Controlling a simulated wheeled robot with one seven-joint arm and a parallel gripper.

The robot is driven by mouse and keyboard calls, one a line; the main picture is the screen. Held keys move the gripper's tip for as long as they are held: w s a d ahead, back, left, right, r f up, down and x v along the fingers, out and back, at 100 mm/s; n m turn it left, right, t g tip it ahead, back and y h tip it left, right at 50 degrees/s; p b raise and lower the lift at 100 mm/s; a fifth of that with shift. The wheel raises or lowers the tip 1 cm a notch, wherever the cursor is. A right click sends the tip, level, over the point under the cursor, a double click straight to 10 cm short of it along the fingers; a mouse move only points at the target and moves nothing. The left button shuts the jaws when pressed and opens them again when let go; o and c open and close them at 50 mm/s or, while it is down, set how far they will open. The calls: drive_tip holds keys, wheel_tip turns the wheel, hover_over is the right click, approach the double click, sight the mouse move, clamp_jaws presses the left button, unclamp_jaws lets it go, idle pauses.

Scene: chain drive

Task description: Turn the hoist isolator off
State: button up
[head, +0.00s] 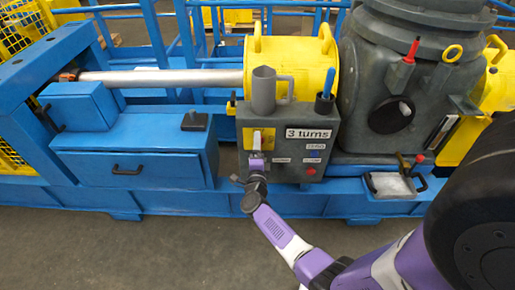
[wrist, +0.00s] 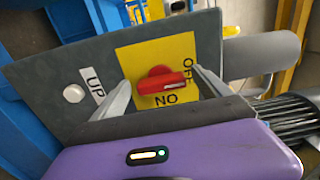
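The hoist isolator is a red rotary handle (wrist: 163,81) on a yellow plate (wrist: 131,61) marked ON and OFF, in the wrist view. The handle's bar lies nearly level in that picture, its pale-marked end to the right, between the two words. My gripper (wrist: 161,78) is open, one finger on each side of the handle; I cannot tell whether either touches it. In the head view my gripper (head: 257,163) is at the grey control box (head: 296,148), just below the yellow plate (head: 267,136), and the red handle is not clearly visible there.
A white UP button (wrist: 73,94) is beside the left finger in the wrist view. The box also bears a "3 turns" label (head: 308,134) and a red button (head: 311,171). A grey mug-like cup (head: 264,92) stands on top. Blue machine framing (head: 135,150) surrounds it; the floor in front is clear.

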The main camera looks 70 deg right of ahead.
drive_tip(key=v, duration=0.7)
drive_tip(key=shift+s+a, duration=0.2)
drive_tip(key=shift+a, duration=0.2)
idle(0.3)
